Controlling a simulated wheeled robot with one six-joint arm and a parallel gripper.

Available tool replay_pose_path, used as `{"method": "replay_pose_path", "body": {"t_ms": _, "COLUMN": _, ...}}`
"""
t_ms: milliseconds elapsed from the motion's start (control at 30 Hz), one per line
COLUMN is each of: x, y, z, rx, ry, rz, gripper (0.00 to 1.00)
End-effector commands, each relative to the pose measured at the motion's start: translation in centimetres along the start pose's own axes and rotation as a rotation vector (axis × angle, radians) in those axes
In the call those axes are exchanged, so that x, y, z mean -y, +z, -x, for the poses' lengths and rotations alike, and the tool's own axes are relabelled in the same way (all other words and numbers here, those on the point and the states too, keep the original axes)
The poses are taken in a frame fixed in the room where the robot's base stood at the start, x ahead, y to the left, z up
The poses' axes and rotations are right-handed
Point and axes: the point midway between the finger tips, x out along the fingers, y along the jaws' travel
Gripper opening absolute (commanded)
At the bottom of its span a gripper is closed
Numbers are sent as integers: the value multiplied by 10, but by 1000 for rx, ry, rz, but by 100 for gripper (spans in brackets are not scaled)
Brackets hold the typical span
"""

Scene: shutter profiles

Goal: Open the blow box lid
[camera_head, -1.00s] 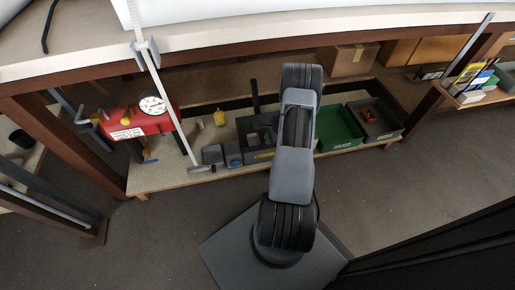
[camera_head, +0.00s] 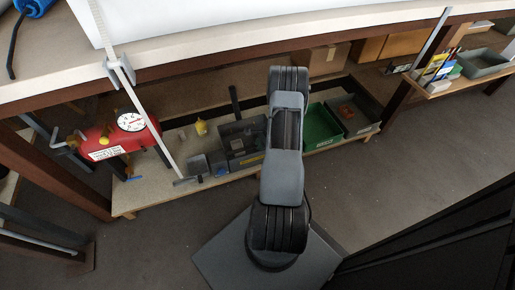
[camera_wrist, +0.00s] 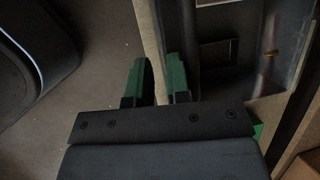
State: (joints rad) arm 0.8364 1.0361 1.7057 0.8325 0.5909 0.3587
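The likely blow box is a dark grey box (camera_head: 238,142) with a yellow label on the low shelf, left of my arm in the head view. Its right side is partly behind my arm, and I cannot tell how its lid stands. In the wrist view, a dark box-like thing (camera_wrist: 252,88) with a small rectangular frame on it lies right of my fingers; it may be the same box. My gripper (camera_wrist: 158,76) shows green fingers apart, with nothing seen held between them. In the head view my gripper is hidden behind my arm.
A red tank (camera_head: 108,139) with a gauge stands at the shelf's left. A green bin (camera_head: 320,128) and a grey bin (camera_head: 357,117) sit right of my arm. The bench top (camera_head: 200,48) overhangs the shelf (camera_head: 146,198). Floor (camera_head: 150,238) is clear in front.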

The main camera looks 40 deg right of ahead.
Motion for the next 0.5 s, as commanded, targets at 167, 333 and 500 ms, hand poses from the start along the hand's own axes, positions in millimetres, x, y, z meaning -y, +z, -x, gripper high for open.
{"method": "replay_pose_path", "body": {"t_ms": 167, "x": 2, "y": 5, "z": 16, "rx": -3, "ry": -10, "rz": -2, "gripper": 38}}
{"method": "replay_pose_path", "body": {"t_ms": 333, "x": 0, "y": 3, "z": 30, "rx": -3, "ry": -11, "rz": -9, "gripper": 38}}
{"method": "replay_pose_path", "body": {"t_ms": 500, "x": -1, "y": 2, "z": 42, "rx": -1, "ry": -9, "rz": -11, "gripper": 38}}
